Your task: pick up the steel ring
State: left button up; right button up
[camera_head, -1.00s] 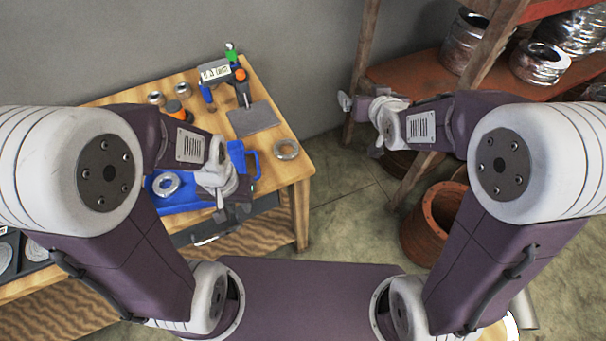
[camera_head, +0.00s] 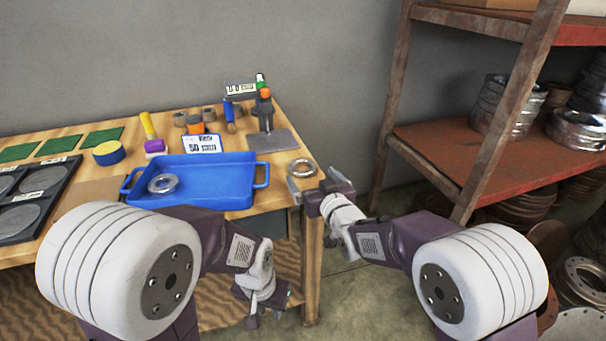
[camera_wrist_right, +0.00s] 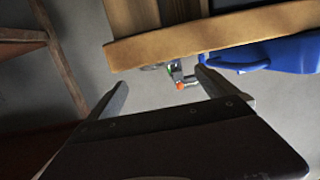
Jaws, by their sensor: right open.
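Another steel ring (camera_head: 163,183) lies in the left part of the blue tray (camera_head: 225,199). My right gripper (camera_head: 317,184) is open at the table's right corner, close to the ring there; I cannot tell whether it touches it. In the right wrist view its open fingers (camera_wrist_right: 162,86) hold nothing, and no ring shows clearly. My left gripper (camera_head: 268,308) hangs low in front of the table, away from both rings; its jaw opening is unclear.
The wooden table (camera_head: 276,117) holds a grey plate (camera_head: 273,140), a label stand, small bottles and green mats. Floor shows between table and shelf.

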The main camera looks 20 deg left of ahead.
aim_at(299, 162)
jog(key=shift+x, duration=0.8)
jog(key=shift+w+a+f, duration=0.1)
jog(key=shift+w+f, duration=0.05)
jog(key=b+x, duration=0.1)
jog(key=x, duration=0.3)
jog(key=shift+w+a+f, duration=0.2)
jog(key=shift+r, duration=0.15)
jog(key=c, duration=1.9)
notch_tip(299, 162, up, 5)
jog(key=shift+f+p, duration=0.2)
jog(key=shift+p, duration=0.75)
jog(key=shift+c, duration=0.2)
jog(key=s+d+r+p, duration=0.1)
jog(key=s+d+r, duration=0.1)
jog(key=d, duration=0.3)
jog(key=s+d+r+p, duration=0.1)
jog(key=s+d+r, duration=0.2)
jog(key=d+r, duration=0.1)
jog(key=shift+d+r+p, duration=0.2)
jog(key=shift+d+p, duration=0.15)
jog(key=shift+d, duration=0.5)
